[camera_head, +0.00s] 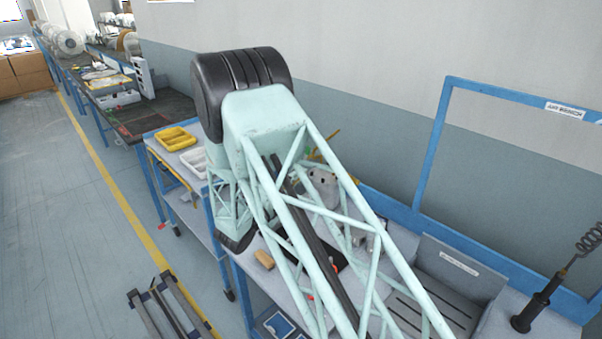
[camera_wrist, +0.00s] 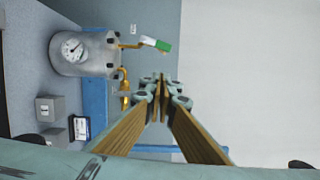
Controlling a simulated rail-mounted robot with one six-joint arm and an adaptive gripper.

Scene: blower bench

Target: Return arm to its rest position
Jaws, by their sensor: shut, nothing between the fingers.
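My gripper (camera_wrist: 161,84) shows in the wrist view with its fingers converging and the tips shut together, empty. It is held out in front of the grey wall, clear of the things around it. In the head view my pale green lattice arm crosses the middle of the picture above the bench, and the gripper cannot be made out there. A grey metal tank (camera_wrist: 88,53) with a round gauge is left of the gripper in the wrist view. A brass pipe with a green-handled valve (camera_wrist: 160,46) extends from it.
A yellow tray (camera_head: 176,139) and a white tray (camera_head: 196,161) lie left of my arm. A wooden block (camera_head: 264,259) rests on the bench. A blue frame (camera_head: 430,150) rises at right. A black tool (camera_head: 535,308) with a coiled cable stands near it.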

